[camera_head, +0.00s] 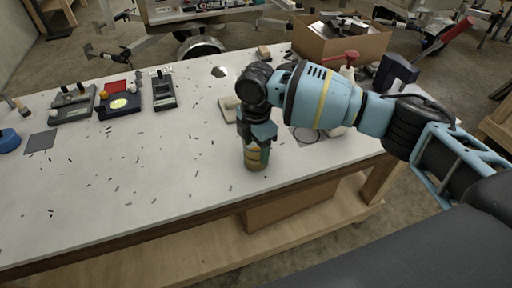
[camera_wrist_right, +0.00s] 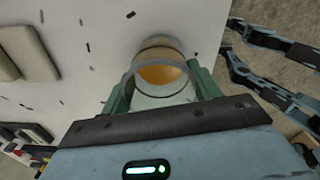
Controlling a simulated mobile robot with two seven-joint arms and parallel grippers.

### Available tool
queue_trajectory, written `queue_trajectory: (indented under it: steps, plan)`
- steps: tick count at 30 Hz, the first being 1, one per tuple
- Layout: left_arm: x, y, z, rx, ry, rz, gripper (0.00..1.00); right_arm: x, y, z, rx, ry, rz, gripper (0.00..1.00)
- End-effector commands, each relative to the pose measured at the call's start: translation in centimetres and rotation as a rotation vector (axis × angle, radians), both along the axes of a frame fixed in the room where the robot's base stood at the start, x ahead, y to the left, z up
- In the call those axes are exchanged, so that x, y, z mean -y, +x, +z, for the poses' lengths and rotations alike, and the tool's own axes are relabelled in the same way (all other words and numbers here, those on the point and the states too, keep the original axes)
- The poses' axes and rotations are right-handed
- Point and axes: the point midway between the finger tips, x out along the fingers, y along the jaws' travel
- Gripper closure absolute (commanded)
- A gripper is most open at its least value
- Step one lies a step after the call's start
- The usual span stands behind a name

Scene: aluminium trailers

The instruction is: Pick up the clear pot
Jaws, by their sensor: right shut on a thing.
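The clear pot (camera_head: 256,156) is a see-through jar with amber contents, upright at the front edge of the white bench. My right gripper (camera_head: 257,138) reaches down on it from above, its jaws around the upper part. In the right wrist view the pot (camera_wrist_right: 160,62) sits between the two green fingers of my right gripper (camera_wrist_right: 163,92), which are shut on it. I cannot tell whether the pot's base touches the bench. My left gripper is not in view.
The white bench (camera_head: 130,195) has small dark bits scattered on it. Black trays (camera_head: 120,102) stand at the back left, a cardboard box (camera_head: 340,42) at the back right. A beige block (camera_head: 228,107) lies behind the pot. The bench left of the pot is mostly clear.

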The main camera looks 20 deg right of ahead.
Motion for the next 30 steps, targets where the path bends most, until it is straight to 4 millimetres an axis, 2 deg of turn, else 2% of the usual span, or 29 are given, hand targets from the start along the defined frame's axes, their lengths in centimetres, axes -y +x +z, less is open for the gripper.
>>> queue_trajectory:
  steps: [5, 11, 24, 30]
  plan:
    - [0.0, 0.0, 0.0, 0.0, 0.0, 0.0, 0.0, 0.0, 0.1, 1.0, 0.003, 0.002, 0.0, 0.65]
    - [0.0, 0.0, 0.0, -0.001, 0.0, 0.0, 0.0, -0.1, 0.1, 3.8, 0.004, 0.003, 0.001, 0.65]
    - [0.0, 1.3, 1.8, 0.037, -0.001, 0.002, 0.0, 2.9, -9.0, 4.6, 0.003, 0.0, 0.002, 0.65]
    - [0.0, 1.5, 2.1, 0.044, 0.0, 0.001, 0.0, 3.9, -12.5, 4.9, 0.004, 0.001, 0.001, 0.65]
